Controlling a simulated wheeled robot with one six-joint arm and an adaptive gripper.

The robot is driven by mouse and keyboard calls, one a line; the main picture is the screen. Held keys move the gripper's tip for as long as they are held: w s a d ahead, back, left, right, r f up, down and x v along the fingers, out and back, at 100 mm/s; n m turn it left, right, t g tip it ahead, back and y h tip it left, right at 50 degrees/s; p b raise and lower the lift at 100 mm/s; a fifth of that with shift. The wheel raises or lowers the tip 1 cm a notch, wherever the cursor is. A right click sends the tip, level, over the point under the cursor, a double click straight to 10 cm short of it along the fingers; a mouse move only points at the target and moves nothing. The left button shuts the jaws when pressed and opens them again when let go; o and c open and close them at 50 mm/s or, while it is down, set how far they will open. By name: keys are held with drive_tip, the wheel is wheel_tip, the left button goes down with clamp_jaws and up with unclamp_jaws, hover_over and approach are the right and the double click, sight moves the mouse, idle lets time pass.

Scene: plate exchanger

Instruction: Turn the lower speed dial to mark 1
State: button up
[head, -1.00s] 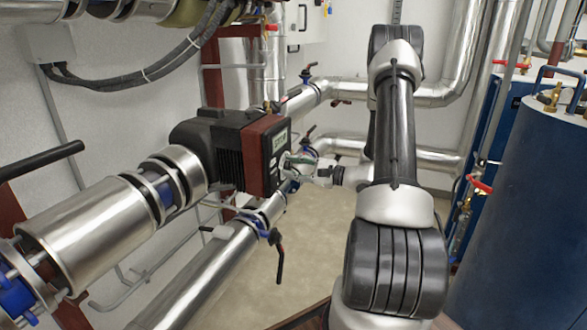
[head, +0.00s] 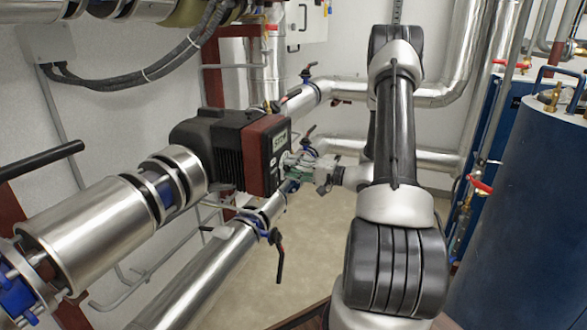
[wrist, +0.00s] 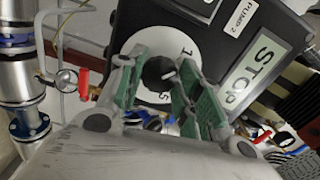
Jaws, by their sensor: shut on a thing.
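The speed dial (wrist: 158,75) is a black knob on a white disc (wrist: 134,88) on the pump's dark front panel. In the wrist view, mark 1 shows up and right of the knob and a 5 shows below it. A short white line on the knob sits on its right side; the exact mark it points to is hard to tell. My gripper (wrist: 163,58) is shut on the knob, with one green-padded finger on each side. In the head view my gripper (head: 289,165) is at the pump's front face, and the knob is hidden.
A STOP sign (wrist: 257,72) and a PUMP 2 label (wrist: 235,14) are on the panel beside the dial. The pump (head: 215,150) sits on a metal pipe (head: 100,225). A valve lever (head: 279,260) hangs below. A blue tank (head: 535,200) stands at right.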

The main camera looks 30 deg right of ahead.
drive_tip(key=shift+f+n, duration=0.1)
drive_tip(key=shift+n, duration=0.7)
drive_tip(key=o, duration=1.1)
drive_tip(key=shift+c, duration=0.2)
drive_tip(key=v, duration=1.2)
